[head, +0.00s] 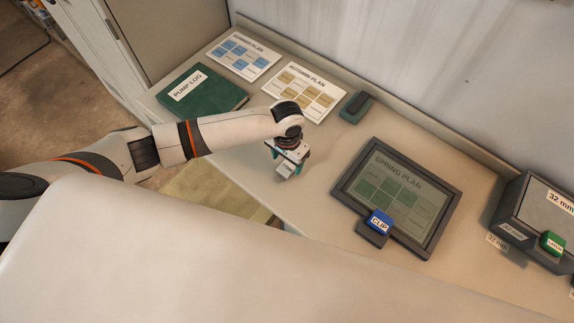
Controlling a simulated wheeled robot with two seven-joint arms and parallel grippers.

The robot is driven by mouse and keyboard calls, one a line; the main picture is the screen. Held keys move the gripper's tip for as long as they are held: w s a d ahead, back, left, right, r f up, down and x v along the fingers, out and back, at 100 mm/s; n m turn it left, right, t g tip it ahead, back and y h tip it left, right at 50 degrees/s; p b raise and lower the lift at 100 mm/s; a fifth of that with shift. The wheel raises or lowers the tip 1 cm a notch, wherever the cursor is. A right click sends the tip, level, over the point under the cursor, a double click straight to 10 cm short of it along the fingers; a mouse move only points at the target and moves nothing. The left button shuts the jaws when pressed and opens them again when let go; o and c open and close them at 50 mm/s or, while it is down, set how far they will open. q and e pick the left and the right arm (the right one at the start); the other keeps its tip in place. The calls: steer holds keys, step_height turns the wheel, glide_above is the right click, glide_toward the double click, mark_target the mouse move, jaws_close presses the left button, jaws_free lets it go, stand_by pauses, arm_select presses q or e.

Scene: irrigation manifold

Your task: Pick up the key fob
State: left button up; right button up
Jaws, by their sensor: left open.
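I cannot make out the key fob for certain. My left gripper (286,170) points down over the bench, between the green book and the framed plan, with its teal fingertips apart. A small pale grey piece shows at the fingers; I cannot tell whether it is part of the gripper or a separate thing. A small dark green block with a black top (356,106) lies by the back edge, up and right of the gripper and apart from it. My right gripper is not in view.
A green PUMP LOG book (215,97) and two plan sheets (243,55) (304,92) lie at the back left. A framed SPRING PLAN (399,192) with a blue CLIP (380,221) lies right of the gripper. A grey 32 mm box (530,215) with a green latch (552,243) stands far right.

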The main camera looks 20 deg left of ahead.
mark_target(288, 167)
arm_select(q)
steer(key=shift+f, duration=1.25)
steer(key=shift+c, duration=1)
steer(key=c, duration=0.9)
steer(key=shift+o, duration=0.2)
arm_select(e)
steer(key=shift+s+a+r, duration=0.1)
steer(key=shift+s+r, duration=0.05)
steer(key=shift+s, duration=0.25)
arm_select(q)
steer(key=shift+r, duration=0.1)
